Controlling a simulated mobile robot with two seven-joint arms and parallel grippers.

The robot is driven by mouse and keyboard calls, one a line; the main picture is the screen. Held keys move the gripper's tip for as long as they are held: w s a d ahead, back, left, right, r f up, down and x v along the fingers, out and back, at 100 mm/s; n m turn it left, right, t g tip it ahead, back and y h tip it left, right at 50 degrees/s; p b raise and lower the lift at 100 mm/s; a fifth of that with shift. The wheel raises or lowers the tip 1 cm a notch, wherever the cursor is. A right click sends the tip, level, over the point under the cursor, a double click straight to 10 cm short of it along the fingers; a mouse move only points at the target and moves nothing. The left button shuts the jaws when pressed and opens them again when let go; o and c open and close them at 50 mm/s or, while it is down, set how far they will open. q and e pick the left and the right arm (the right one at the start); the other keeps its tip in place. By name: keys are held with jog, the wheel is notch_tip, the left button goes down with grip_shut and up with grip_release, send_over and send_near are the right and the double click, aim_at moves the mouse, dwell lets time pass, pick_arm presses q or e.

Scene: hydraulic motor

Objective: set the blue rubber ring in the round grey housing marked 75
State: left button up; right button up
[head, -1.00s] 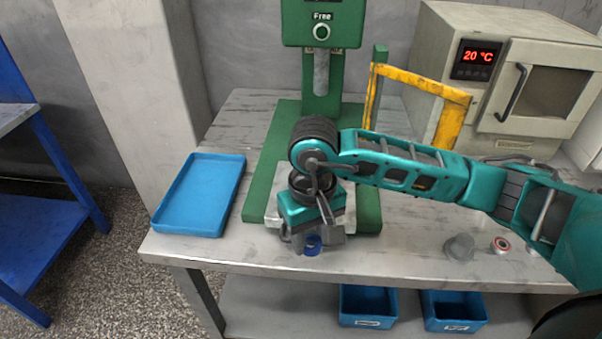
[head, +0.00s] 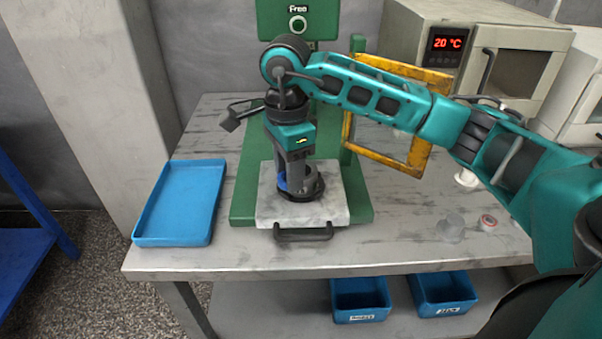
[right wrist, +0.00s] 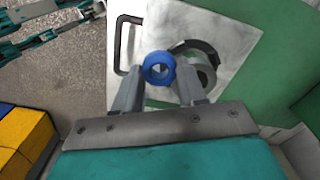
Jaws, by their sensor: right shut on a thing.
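My right gripper (head: 293,182) points down over the light plate (head: 262,212) on the press base. Its fingers are shut on the blue rubber ring (head: 282,183). The ring (right wrist: 159,68) also shows between the fingertips in the right wrist view, with its hole facing the camera. The round grey housing (right wrist: 205,68) stands on the plate inside a dark collar. It lies just right of the ring in that view, partly hidden by the right finger. In the head view the fingers mostly hide the housing. Its marking cannot be read.
The green press (head: 243,204) rises behind the plate, with a yellow frame (head: 389,158) at its right. A black handle (head: 303,234) is at the plate's front. A blue tray (head: 180,205) is left; a clear cup (head: 450,228) and red-white ring (head: 488,222) are right. The front table is bare.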

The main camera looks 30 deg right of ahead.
jog(key=r+m, duration=0.1)
jog(key=m, duration=0.1)
jog(key=w+d+r+m, duration=0.1)
jog(key=m, duration=0.2)
jog(key=w+d+r+m+b, duration=0.1)
jog(key=m, duration=0.1)
jog(key=shift+d+r+m, duration=0.15)
jog(key=shift+m, duration=0.25)
notch_tip(320, 180, up, 4)
jog(key=w+d+r+m+b, duration=0.1)
jog(key=w+d+m, duration=0.15)
jog(key=m, duration=0.85)
jog(key=f, duration=0.4)
jog(key=s+f+b, duration=0.1)
jog(key=shift+d+f, duration=0.1)
jog(key=shift+f, duration=0.3)
notch_tip(320, 180, down, 4)
jog(key=shift+r, duration=0.15)
jog(key=shift+f, duration=0.2)
pick_arm(q)
jog(key=shift+w+d+f, duration=0.2)
jog(key=shift+d+f, duration=0.05)
jog(key=shift+f, duration=0.2)
jog(key=shift+w+d+f, duration=0.15)
jog(key=shift+d+f, duration=0.1)
jog(key=shift+f, duration=0.2)
